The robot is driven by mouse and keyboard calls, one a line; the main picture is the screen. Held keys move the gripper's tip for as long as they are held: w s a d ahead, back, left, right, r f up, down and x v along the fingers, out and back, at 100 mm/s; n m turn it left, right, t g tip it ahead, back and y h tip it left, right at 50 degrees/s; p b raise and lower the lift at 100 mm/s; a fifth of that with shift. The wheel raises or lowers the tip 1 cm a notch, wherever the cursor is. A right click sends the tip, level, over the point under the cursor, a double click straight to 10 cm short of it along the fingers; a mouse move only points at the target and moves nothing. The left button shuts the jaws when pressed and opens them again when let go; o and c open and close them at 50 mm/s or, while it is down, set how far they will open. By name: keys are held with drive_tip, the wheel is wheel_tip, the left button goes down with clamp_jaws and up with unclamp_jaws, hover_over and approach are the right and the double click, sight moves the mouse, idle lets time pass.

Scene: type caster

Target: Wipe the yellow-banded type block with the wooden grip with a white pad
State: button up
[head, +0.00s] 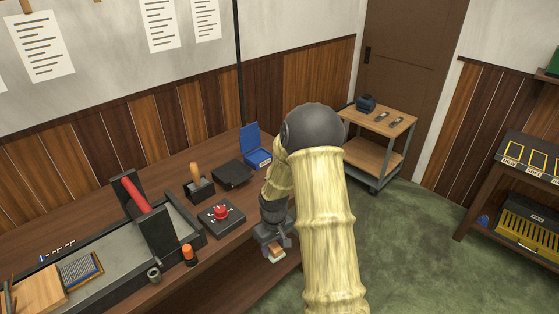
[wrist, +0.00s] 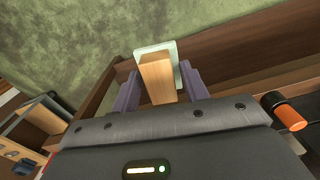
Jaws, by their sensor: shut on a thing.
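My gripper (head: 272,246) is shut on a wooden grip (wrist: 157,82) with a pale white pad (wrist: 156,48) at its far end. The wooden grip (head: 276,250) and the pad (head: 278,259) also show below my gripper in the head view, by the front edge of the bench. The grip stands between the two purple-grey fingers (wrist: 158,80) in the wrist view. I cannot make out a yellow-banded type block for certain in either view. My arm hides part of the bench's right end.
The bench (head: 240,258) holds a red-knobbed black box (head: 221,213), a wooden-handled block (head: 197,182), an open blue box (head: 256,147) and an orange-capped bottle (head: 189,254). A cart (head: 372,148) stands behind. Green floor (head: 420,240) is open to the right, before a shelf (head: 497,193).

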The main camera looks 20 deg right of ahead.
drive_tip(key=a+f+m, duration=0.2)
drive_tip(key=a+f, duration=0.6)
drive_tip(key=f, duration=0.1)
drive_tip(key=shift+s+f, duration=0.15)
drive_tip(key=shift+f, duration=0.1)
drive_tip(key=shift+a, duration=0.15)
